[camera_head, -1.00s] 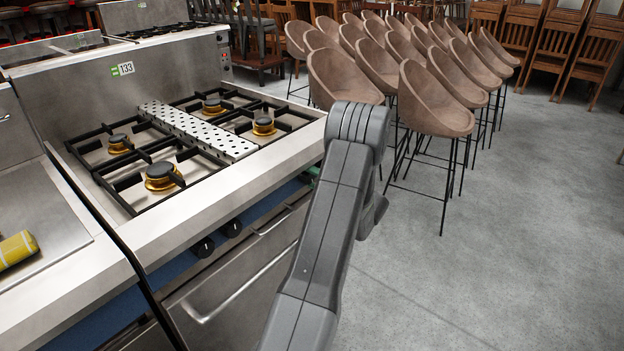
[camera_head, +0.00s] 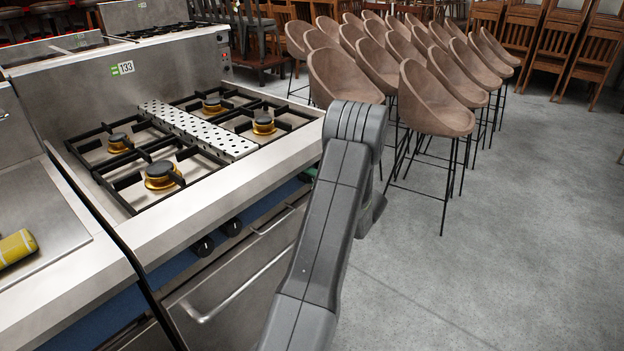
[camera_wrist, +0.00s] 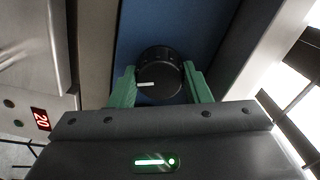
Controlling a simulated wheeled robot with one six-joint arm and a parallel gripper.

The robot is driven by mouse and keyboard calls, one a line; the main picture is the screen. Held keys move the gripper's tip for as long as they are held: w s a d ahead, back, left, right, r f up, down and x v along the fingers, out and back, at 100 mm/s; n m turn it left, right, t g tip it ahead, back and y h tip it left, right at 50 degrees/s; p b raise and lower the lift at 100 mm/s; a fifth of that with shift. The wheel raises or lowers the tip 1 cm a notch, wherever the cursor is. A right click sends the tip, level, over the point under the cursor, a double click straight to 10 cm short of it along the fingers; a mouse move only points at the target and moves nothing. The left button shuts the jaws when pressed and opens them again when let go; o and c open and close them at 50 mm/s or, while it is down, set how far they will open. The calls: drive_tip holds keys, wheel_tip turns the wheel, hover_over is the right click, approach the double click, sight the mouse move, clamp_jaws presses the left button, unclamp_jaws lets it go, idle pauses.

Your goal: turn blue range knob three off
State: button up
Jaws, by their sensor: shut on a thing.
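The range (camera_head: 200,219) has a blue front strip below its hob, with two black knobs in view, a left knob (camera_head: 203,247) and a right knob (camera_head: 233,227). In the wrist view a black round knob (camera_wrist: 160,72) with a white pointer line sits on the blue panel (camera_wrist: 205,30). The pointer lies about level in that picture, toward the left. My gripper (camera_wrist: 161,84) has its green fingers on both sides of this knob, shut on it. In the head view my arm hides the knob and most of the gripper.
The oven door handle (camera_head: 245,277) runs below the knobs. A hob with several burners and a perforated plate (camera_head: 197,129) is on top. A yellow object (camera_head: 17,248) lies on the counter at left. Brown bar stools (camera_head: 434,95) stand behind; the floor at right is clear.

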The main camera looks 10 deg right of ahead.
drive_tip(key=n+b, duration=0.2)
drive_tip(key=n, duration=0.2)
drive_tip(key=shift+f, duration=0.2)
drive_tip(key=n+b, duration=0.2)
drive_tip(key=n, duration=0.1)
drive_tip(key=shift+n+b, duration=0.35)
drive_tip(key=shift+n, duration=0.05)
drive_tip(key=n+b, duration=2)
drive_tip(key=n, duration=0.3)
drive_tip(key=shift+n+b, duration=0.35)
drive_tip(key=shift+n, duration=0.05)
drive_tip(key=shift+r+n, duration=0.15)
drive_tip(key=shift+n, duration=0.15)
drive_tip(key=o, duration=1)
drive_tip(key=shift+d, duration=0.1)
